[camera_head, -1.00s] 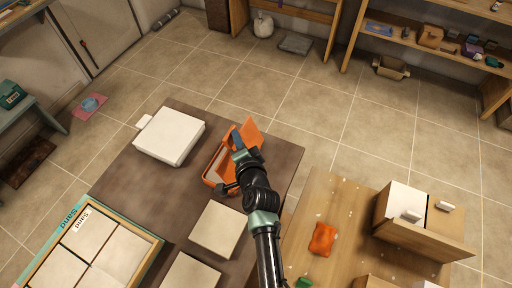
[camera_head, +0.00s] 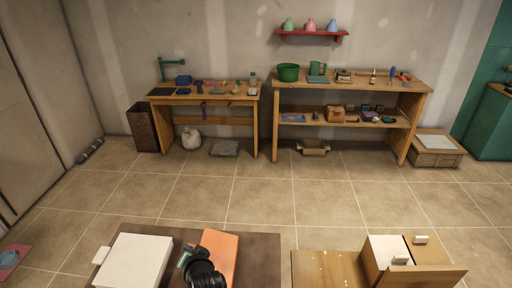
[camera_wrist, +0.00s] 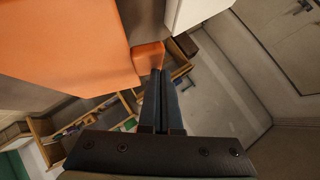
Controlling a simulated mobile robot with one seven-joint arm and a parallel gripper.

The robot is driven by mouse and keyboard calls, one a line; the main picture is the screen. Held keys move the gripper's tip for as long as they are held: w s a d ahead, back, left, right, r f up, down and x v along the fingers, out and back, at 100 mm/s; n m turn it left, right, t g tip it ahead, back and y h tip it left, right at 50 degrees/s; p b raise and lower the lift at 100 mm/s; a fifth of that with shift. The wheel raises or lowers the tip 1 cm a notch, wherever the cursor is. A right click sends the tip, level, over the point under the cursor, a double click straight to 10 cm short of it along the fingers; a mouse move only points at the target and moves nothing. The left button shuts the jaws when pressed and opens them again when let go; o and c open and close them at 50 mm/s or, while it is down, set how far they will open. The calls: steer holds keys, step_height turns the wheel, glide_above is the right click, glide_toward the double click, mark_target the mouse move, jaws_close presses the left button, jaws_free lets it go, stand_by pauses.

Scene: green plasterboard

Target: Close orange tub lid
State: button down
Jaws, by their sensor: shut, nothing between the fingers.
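The orange tub's lid (camera_head: 222,252) shows as a broad orange panel at the lower edge of the head view, raised at an angle on the dark table. The tub body is mostly out of the picture there or hidden by my arm. My gripper (camera_head: 185,256) is just left of the panel. In the wrist view the orange panel (camera_wrist: 70,45) fills the upper left, with a small orange tab (camera_wrist: 148,56) at its corner. My gripper's fingers (camera_wrist: 158,75) are shut and empty, with the tips close to that tab; I cannot tell whether they touch.
A white box (camera_head: 132,262) stands left of the tub on the dark table (camera_head: 262,268); a white box edge also shows in the wrist view (camera_wrist: 190,12). A wooden table with a drawer box (camera_head: 405,262) is at right. Open tiled floor lies beyond, before the workbenches.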

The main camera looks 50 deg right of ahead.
steer(key=a+f+b, duration=0.1)
steer(key=w+a+f+b, duration=0.1)
steer(key=shift+w+f, duration=0.2)
steer(key=shift+f, duration=0.1)
steer(key=shift+a+f+b, duration=0.15)
steer(key=shift+f+b, duration=0.05)
steer(key=shift+b, duration=0.1)
steer(key=shift+d+f+b, duration=0.2)
steer(key=shift+f+b, duration=0.25)
steer(key=shift+b, duration=0.05)
steer(key=shift+w+a+f, duration=0.1)
steer(key=shift+w+f, duration=0.1)
steer(key=shift+r, duration=0.1)
step_height(320, 180, up, 5)
steer(key=p, duration=0.3)
steer(key=shift+r, duration=0.1)
steer(key=shift+s+a, duration=0.35)
steer(key=shift+a, duration=0.1)
steer(key=s+a+r, duration=0.3)
steer(key=a+r, duration=0.1)
steer(key=r, duration=0.2)
steer(key=shift+s+a, duration=0.4)
